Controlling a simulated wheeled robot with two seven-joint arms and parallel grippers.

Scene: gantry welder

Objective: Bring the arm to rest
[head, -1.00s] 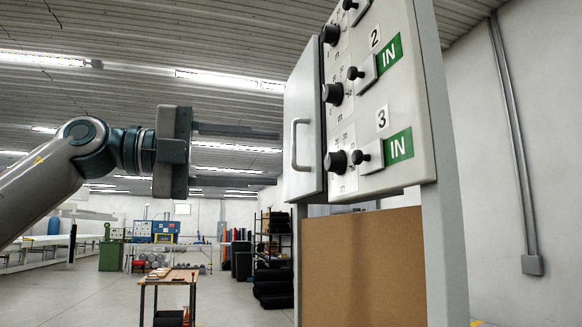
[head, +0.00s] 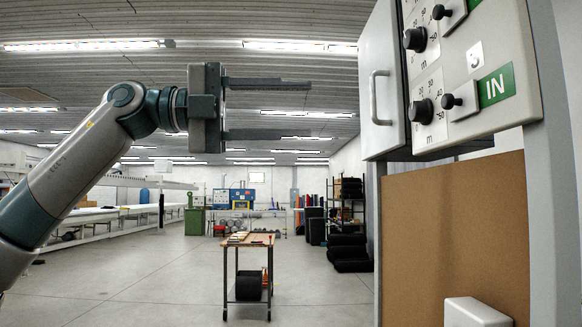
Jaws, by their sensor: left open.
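My left arm comes in from the left and is raised. My left gripper (head: 268,108) is open and empty, its two fingers pointing right, one above the other with a wide gap. The fingers are apart from the control cabinet (head: 477,137) at the right. The cabinet has an open door (head: 383,85) with a grey handle, black knobs and a green IN label (head: 496,86). My right gripper is not in view.
The cabinet stands on grey posts with a brown panel (head: 455,235) below and a white box (head: 476,312) at the bottom. A small wooden-topped cart (head: 250,240) stands on the floor in the middle. Shelves (head: 348,200) stand farther back. The floor at left centre is clear.

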